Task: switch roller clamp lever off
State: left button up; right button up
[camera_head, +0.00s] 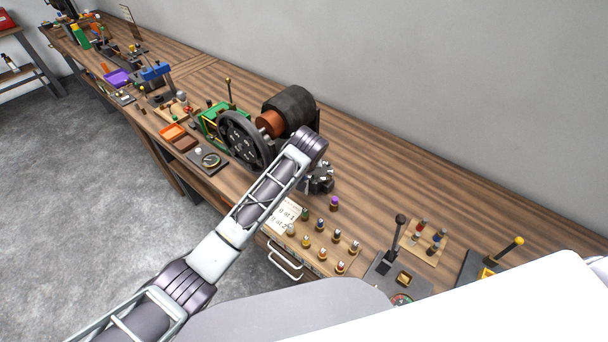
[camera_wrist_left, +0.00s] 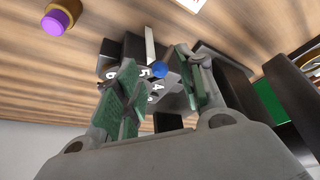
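I cannot tell for sure which part is the roller clamp lever. My left arm reaches over the bench to the right of that wheel. In the left wrist view my left gripper (camera_wrist_left: 163,92) is open, its green-padded fingers apart on either side of a dark numbered block (camera_wrist_left: 122,52) with a blue knob (camera_wrist_left: 160,70). Contact is unclear. The block also shows in the head view (camera_head: 321,180). My right gripper is out of view.
A purple-topped cylinder (camera_head: 334,203), a paper card (camera_head: 284,214) and several small knobbed pieces lie in front. A black-knobbed lever (camera_head: 399,220) and a yellow-tipped handle (camera_head: 517,241) stand at the right. An orange tray (camera_head: 172,131) lies left. Bare wood runs along the wall.

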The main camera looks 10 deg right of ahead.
pick_arm(q)
jog(key=shift+w+f, duration=0.25)
jog(key=shift+f, duration=0.3)
grip_shut()
